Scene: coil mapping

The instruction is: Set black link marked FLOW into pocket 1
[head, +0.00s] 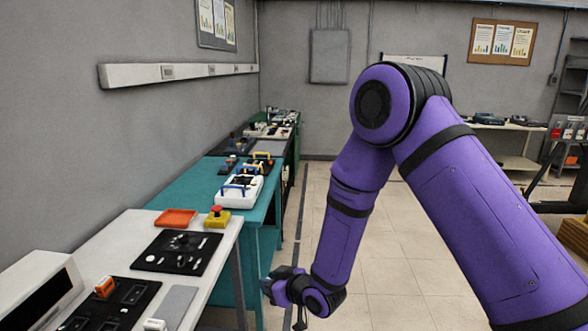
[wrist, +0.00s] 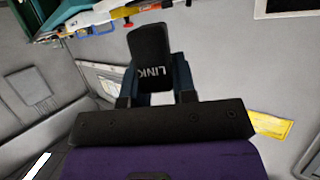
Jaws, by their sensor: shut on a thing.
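My gripper (wrist: 156,84) is shut on a black link (wrist: 149,50) in the wrist view. The link stands out between the two fingers, and white letters on its face read LINK. The word FLOW cannot be seen on it. In the head view my gripper (head: 272,286) is low, just right of the white bench, over the floor side. The link is too small and dark to make out there. A black panel with dark rectangular recesses (head: 130,294) lies on the near bench, left of my gripper. No pocket number is readable.
The white bench (head: 218,246) also bears an orange tray (head: 176,218), a yellow box with a red button (head: 217,217), a black board with small parts (head: 160,240), a grey pad (head: 174,306) and an orange block (head: 104,287). Tiled floor (head: 385,285) is clear right of the benches.

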